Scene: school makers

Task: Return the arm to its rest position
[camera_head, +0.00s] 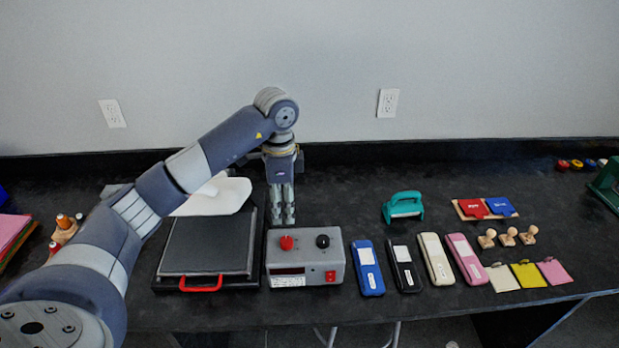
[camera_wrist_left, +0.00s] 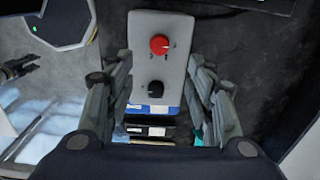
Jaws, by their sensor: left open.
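My left arm (camera_head: 160,190) reaches in from the lower left, up and over the table, and bends down at the wrist. My left gripper (camera_head: 282,218) points down behind the grey control box (camera_head: 305,259), by the back right of the flat black press (camera_head: 208,246). It is open, with nothing between its fingers. In the left wrist view its fingers (camera_wrist_left: 160,85) stand apart, with the control box (camera_wrist_left: 158,65) seen beyond and between them. A small dark pronged part (camera_wrist_left: 20,68) at the left edge there looks like my right gripper; its opening is unclear.
Right of the box lie blue (camera_head: 370,268), black (camera_head: 405,268), cream (camera_head: 435,258) and pink (camera_head: 465,258) devices. A teal tool (camera_head: 403,206) stands behind them. Bottles (camera_head: 63,226) stand left. The back middle is clear.

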